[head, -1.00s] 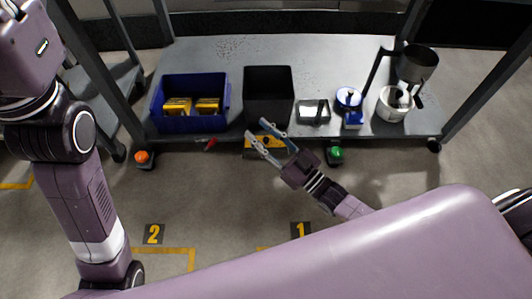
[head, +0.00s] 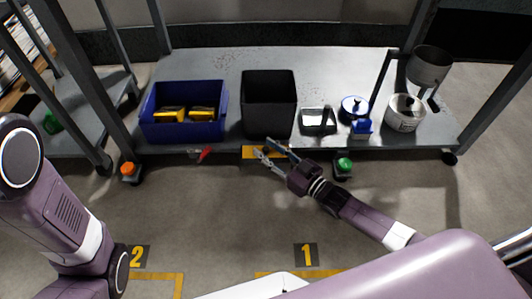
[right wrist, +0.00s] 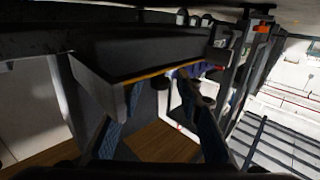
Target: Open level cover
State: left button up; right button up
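My right gripper (head: 262,148) is open at the front edge of the grey bench shelf (head: 345,75), beside a yellow label (head: 252,152). In the right wrist view its two blue-grey fingers (right wrist: 165,105) stand apart, with a dark, box-like edge with a yellow strip (right wrist: 150,75) just beyond them. I see nothing clearly held. I cannot tell for certain which part is the level cover. A small red handle (head: 205,154) sits on the front edge, left of the gripper. My left arm shows at the left, but its gripper is out of view.
A blue bin (head: 185,132) with yellow items, a black bin (head: 268,115), a small metal tray (head: 318,121), a blue-lidded item (head: 355,107) and a white pot (head: 405,115) stand on the shelf.

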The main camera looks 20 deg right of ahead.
jog(key=shift+w+a, duration=0.15)
jog(key=shift+w, duration=0.15)
grip_shut()
jog(key=shift+s, duration=0.1)
